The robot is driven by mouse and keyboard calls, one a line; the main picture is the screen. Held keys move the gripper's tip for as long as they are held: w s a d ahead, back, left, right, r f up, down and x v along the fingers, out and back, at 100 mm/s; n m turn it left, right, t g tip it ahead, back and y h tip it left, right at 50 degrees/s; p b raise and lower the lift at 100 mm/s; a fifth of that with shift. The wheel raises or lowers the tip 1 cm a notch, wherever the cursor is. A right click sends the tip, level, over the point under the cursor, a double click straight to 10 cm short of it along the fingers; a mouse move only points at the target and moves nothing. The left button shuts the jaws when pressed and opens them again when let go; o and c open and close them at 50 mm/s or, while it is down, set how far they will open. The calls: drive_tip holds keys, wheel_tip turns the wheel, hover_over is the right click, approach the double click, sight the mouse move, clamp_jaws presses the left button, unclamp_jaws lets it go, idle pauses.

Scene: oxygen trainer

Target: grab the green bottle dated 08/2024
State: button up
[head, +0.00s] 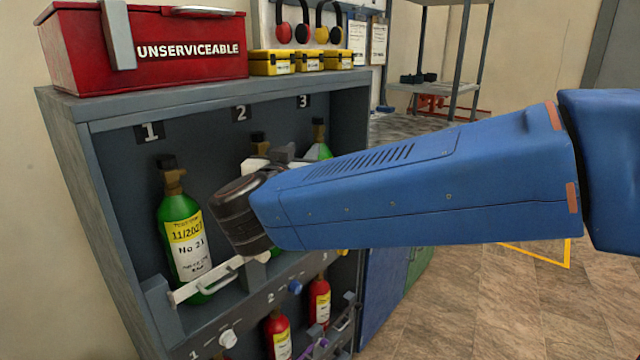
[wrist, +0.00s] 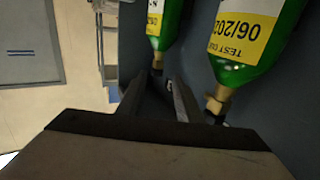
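A green bottle (head: 182,235) with a yellow label reading 11/202-something and "No 21" stands in bay 1. In the wrist view, upside down, one green bottle (wrist: 238,74) reads 06/202-something, and another green bottle (wrist: 171,28) has an unreadable label. No date 08/2024 is readable. My gripper (wrist: 163,88) is open, its fingers near the second bottle's neck; I cannot tell whether they touch.
A grey cabinet (head: 100,105) holds the bottles, with a white retaining bar (head: 205,280) across bay 1. Red bottles (head: 278,335) stand on a lower row. A red UNSERVICEABLE box (head: 150,48) and yellow boxes (head: 272,63) sit on top. The floor (head: 500,310) at right is mostly clear.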

sight(317, 132)
drive_tip(key=w, duration=0.3)
drive_tip(key=w+d, duration=0.1)
drive_tip(key=w, duration=0.5)
drive_tip(key=shift+w+d, duration=0.35)
drive_tip(key=shift+w, duration=0.05)
drive_tip(key=shift+w+d+r, duration=0.1)
drive_tip(key=shift+w+d, duration=0.1)
drive_tip(key=shift+w, duration=0.7)
drive_tip(key=shift+w+d+r, duration=0.1)
drive_tip(key=shift+w+d, duration=0.1)
drive_tip(key=shift+w, duration=0.75)
drive_tip(key=shift+w+d, duration=0.2)
drive_tip(key=shift+w, duration=0.7)
clamp_jaws()
drive_tip(key=shift+r, duration=0.15)
